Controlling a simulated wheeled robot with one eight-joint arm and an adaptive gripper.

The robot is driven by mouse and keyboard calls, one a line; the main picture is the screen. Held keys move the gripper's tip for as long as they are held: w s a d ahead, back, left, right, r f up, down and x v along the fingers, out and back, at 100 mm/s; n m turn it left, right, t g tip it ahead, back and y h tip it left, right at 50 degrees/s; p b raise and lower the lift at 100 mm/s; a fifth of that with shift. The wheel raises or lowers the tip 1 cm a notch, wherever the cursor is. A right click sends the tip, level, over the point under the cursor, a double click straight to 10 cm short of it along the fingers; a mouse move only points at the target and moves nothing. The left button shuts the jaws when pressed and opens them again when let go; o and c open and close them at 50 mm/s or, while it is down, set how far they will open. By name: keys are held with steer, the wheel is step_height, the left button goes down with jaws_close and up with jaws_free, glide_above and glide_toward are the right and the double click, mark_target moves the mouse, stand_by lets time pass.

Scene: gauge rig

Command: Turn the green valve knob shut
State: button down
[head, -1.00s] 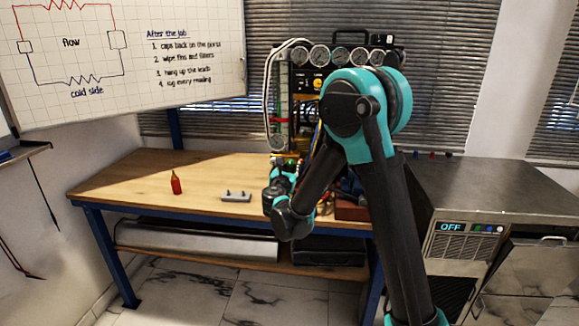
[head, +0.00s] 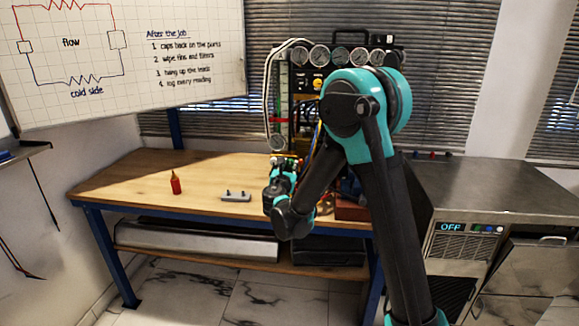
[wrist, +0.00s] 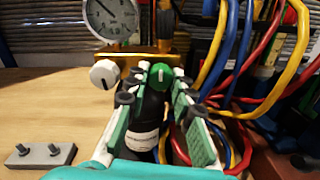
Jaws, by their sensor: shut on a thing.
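The green valve knob (wrist: 161,77) shows in the wrist view, with a pale upright mark on its face. It sits low on the brass-coloured manifold of the gauge rig. My gripper (wrist: 161,84) has one finger on each side of the knob and is shut on it. In the head view my gripper (head: 280,172) is at the rig's foot, and my arm hides much of it and the knob. A white knob (wrist: 104,73) is just left of the green one, under a round gauge (wrist: 113,18).
Red, blue and yellow hoses (wrist: 237,60) hang close on the right of my gripper. A dark bottle with a white label (wrist: 145,141) shows between my fingers.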

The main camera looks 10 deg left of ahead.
steer(key=m, duration=0.8)
steer(key=shift+m, duration=0.3)
steer(key=m, duration=0.4)
steer(key=shift+m, duration=0.3)
steer(key=m, duration=0.4)
steer(key=shift+m, duration=0.3)
steer(key=c, duration=1.3)
jaws_free()
